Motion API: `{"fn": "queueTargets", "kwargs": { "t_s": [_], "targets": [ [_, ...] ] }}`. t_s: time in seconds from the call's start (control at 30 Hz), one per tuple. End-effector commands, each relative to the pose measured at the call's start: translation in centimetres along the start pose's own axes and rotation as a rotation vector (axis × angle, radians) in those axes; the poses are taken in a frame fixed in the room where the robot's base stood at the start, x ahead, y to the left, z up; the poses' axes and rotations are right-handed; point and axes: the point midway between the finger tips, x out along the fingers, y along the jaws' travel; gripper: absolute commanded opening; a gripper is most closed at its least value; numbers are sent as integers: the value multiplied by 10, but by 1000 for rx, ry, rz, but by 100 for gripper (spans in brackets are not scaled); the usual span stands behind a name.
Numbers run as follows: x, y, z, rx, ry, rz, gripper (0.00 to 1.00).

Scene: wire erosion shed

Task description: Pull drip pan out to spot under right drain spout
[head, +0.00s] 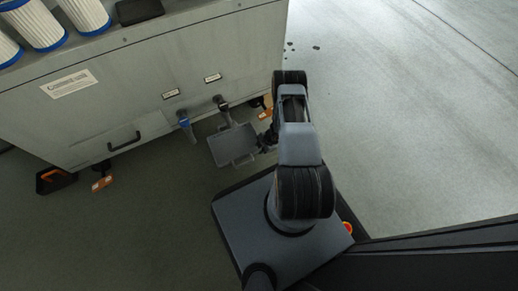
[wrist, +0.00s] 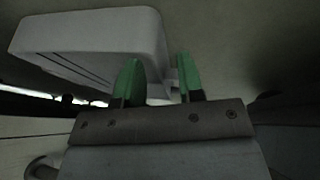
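The grey drip pan (head: 232,146) is out in front of the cabinet, with a handle at its near edge. The right drain spout (head: 222,105) is dark and shows at the pan's far edge; the head view does not show whether it is directly above the pan. The left spout (head: 184,121) has a blue part and lies left of the pan. My gripper (head: 266,142) is at the pan's right side, partly hidden by my arm. In the wrist view, its green fingertips (wrist: 158,80) stand apart, close to the pan's end (wrist: 95,38). A grip on the handle is not visible.
The grey cabinet (head: 130,85) stands behind the pan, with white filters (head: 36,25) on top. Orange-marked feet (head: 102,183) show at its base. A dark orange-trimmed object (head: 54,180) is at the left.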

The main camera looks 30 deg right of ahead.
Motion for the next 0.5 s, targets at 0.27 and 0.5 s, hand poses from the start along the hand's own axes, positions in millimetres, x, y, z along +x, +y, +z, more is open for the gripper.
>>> {"fn": "queueTargets", "kwargs": {
  "t_s": [0.27,0.5],
  "targets": [
    [-63,2,-2,2,-1,2,35],
    [-98,1,-1,1,0,2,35]
  ]
}}
